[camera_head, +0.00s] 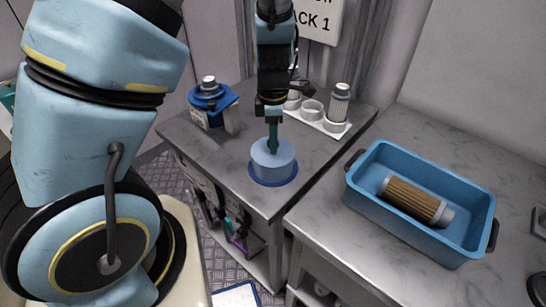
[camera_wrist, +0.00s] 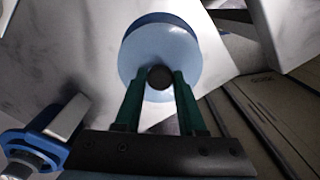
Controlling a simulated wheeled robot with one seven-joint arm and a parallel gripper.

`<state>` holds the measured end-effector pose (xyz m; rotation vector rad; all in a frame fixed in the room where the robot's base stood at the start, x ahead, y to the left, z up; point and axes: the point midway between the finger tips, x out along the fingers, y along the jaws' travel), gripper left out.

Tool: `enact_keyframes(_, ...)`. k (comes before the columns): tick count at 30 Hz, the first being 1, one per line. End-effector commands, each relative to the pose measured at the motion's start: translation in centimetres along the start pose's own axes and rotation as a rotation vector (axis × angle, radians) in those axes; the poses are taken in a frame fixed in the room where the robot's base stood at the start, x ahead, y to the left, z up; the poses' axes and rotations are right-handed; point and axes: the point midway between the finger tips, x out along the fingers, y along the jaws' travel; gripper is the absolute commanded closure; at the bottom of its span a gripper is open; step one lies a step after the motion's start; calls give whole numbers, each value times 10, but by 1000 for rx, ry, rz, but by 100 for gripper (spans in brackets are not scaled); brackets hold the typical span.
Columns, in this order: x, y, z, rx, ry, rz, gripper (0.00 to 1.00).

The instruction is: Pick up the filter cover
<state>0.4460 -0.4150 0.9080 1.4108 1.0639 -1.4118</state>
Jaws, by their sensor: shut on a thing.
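The filter cover (camera_head: 273,168) is a light-blue round cap with a darker blue rim and a small dark knob on top. It is at the front part of the grey counter, and I cannot tell whether it touches the surface. It also shows in the wrist view (camera_wrist: 160,45). My gripper (camera_head: 272,146) comes down from above, its green fingers on either side of the knob. In the wrist view my gripper (camera_wrist: 159,80) is shut on this knob. The knob is mostly hidden by the fingers in the head view.
A blue device (camera_head: 211,104) stands at the counter's back left. A white tray (camera_head: 325,125) with canisters stands behind my gripper. On the right counter, a blue bin (camera_head: 464,243) holds a brown pleated filter (camera_head: 412,201). A gap separates the counters at the front.

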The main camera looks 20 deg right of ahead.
Motion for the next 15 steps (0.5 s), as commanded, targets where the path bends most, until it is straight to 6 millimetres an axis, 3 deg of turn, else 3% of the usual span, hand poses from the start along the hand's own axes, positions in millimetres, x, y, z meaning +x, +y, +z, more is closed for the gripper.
enact_keyframes(1,0,0,0,0,0,0,78)
enact_keyframes(7,0,0,0,0,0,0,100)
enact_keyframes(15,0,0,0,0,0,0,100)
